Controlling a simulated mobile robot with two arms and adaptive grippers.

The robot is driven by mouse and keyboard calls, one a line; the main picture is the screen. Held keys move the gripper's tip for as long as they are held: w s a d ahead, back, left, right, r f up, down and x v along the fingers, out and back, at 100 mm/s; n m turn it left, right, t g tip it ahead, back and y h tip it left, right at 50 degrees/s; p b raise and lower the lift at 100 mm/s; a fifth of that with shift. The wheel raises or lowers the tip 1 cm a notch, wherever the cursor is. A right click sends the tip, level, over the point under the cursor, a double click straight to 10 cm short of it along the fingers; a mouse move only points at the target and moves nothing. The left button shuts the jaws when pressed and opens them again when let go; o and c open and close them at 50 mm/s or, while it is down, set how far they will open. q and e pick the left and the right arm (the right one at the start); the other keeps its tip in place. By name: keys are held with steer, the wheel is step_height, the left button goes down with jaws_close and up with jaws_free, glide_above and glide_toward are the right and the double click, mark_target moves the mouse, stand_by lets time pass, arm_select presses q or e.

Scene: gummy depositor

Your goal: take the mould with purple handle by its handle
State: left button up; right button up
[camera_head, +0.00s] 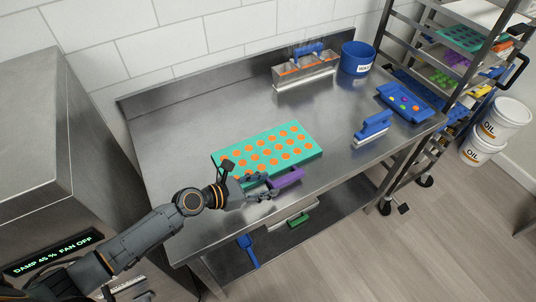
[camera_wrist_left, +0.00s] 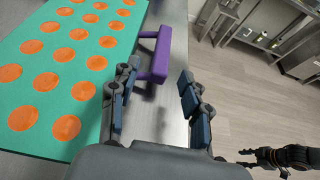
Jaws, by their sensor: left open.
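The mould (camera_head: 266,149) is a teal tray with several rows of orange rounds, lying flat near the table's front edge. Its purple handle (camera_head: 287,178) sticks out from the front side. In the left wrist view the mould (camera_wrist_left: 60,60) fills the left, and the handle (camera_wrist_left: 163,50) is a bar on two short posts. My left gripper (camera_head: 266,185) is open at the left end of the handle. In the wrist view its fingers (camera_wrist_left: 157,88) stand on either side of the handle's near end, with no clear contact. My right gripper (camera_wrist_left: 268,157) shows small there; its jaws are unclear.
On the steel table (camera_head: 190,120) stand a metal box with blue handle (camera_head: 305,68), a blue bucket (camera_head: 358,58), a blue-handled scraper (camera_head: 373,127) and a blue tray (camera_head: 404,103). A rack (camera_head: 440,80) stands right. A lower shelf (camera_head: 330,210) lies below. Left tabletop is clear.

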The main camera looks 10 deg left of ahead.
mark_target(288, 181)
arm_select(q)
steer(key=x, duration=0.3)
steer(key=shift+w+a+f+b, duration=0.1)
steer(key=shift+w+a+b, duration=0.05)
steer(key=shift+b, duration=0.15)
steer(key=shift+b+x, duration=0.4)
steer(key=shift+x, duration=0.75)
steer(key=shift+w+d+f+b, duration=0.2)
steer(key=shift+d+f+b, duration=0.1)
steer(key=shift+d, duration=0.2)
steer(key=shift+w+d+f+b, duration=0.2)
steer(key=shift+d+f, duration=0.1)
steer(key=shift+d, duration=0.2)
steer(key=shift+w+d+f, duration=0.2)
steer(key=shift+w+d, duration=0.15)
steer(key=shift+d, duration=0.1)
steer(key=shift+s+r, duration=0.1)
steer(key=c, duration=1)
arm_select(e)
steer(key=shift+w+a+f, duration=0.15)
steer(key=shift+w+f, duration=0.2)
steer(key=shift+f, duration=0.35)
steer(key=shift+w+a+f, duration=0.1)
steer(key=shift+w+f, duration=0.2)
steer(key=shift+f, duration=0.4)
